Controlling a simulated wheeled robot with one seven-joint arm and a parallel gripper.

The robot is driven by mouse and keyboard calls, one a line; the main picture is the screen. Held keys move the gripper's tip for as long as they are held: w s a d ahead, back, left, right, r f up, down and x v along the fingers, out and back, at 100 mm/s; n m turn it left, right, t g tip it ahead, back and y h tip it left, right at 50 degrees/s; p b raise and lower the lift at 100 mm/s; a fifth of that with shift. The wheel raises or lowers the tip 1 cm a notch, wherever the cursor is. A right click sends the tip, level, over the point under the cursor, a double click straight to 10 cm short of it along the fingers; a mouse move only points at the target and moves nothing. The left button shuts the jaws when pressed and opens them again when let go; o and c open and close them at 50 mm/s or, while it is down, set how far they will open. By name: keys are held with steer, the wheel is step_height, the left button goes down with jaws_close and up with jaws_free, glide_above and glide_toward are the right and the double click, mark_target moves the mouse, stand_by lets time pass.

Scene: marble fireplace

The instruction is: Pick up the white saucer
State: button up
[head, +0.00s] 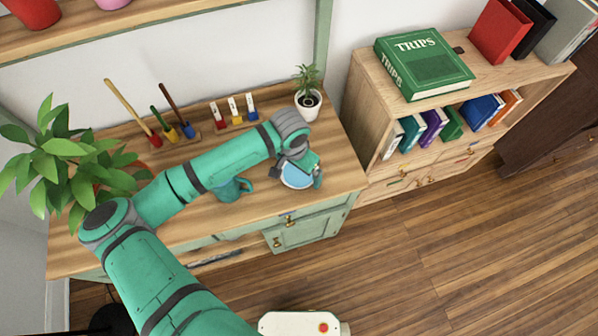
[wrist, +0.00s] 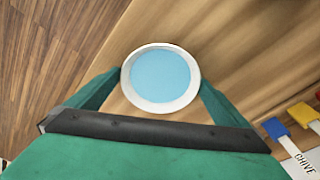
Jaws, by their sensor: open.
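The white saucer is a round dish with a white rim and a light blue inside (head: 296,176). It lies on the wooden cabinet top near the front right edge, and its rim also shows in the wrist view (wrist: 160,108). My gripper (head: 298,181) is over the saucer, pointing down. In the wrist view my gripper (wrist: 161,80) has its two teal fingers apart, one on each side of the saucer, close to the rim. I cannot tell whether the fingers touch it. Nothing is held.
A teal mug (head: 230,190) stands left of the saucer, partly behind my arm. A small potted plant (head: 308,102) stands behind. Labelled markers (head: 234,110) and a large leafy plant (head: 68,160) are further left. A bookshelf (head: 372,110) adjoins on the right.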

steer(key=c, duration=0.9)
steer(key=shift+r, duration=0.15)
